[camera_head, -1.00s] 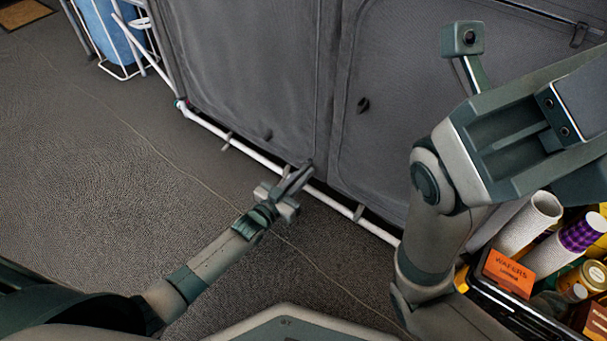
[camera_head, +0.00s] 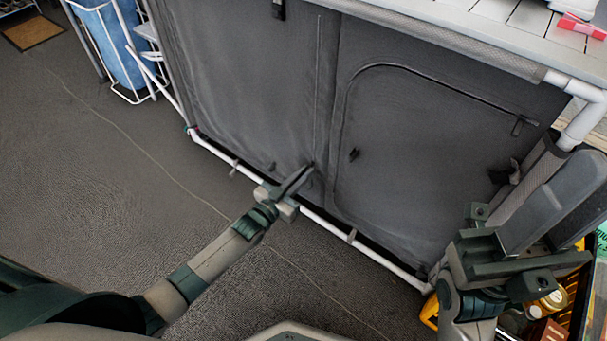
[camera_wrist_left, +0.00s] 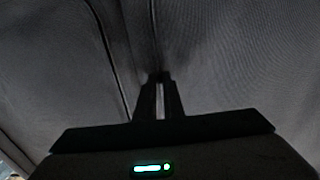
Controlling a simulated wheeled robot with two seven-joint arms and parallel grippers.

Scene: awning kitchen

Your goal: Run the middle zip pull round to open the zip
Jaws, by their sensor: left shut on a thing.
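A grey fabric cabinet (camera_head: 420,150) stands on a white tube frame. The middle zip (camera_head: 318,90) runs as a vertical line down its front, and the line also shows in the left wrist view (camera_wrist_left: 153,35). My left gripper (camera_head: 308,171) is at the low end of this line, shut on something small. That thing is hidden between the fingertips; by its place it is the middle zip pull. In the left wrist view the fingertips (camera_wrist_left: 159,77) are close together against the dark fabric.
A white tube (camera_head: 320,222) runs along the cabinet's foot. A crate (camera_head: 578,290) with jars is at the lower right. The carpet (camera_head: 110,190) at left is clear.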

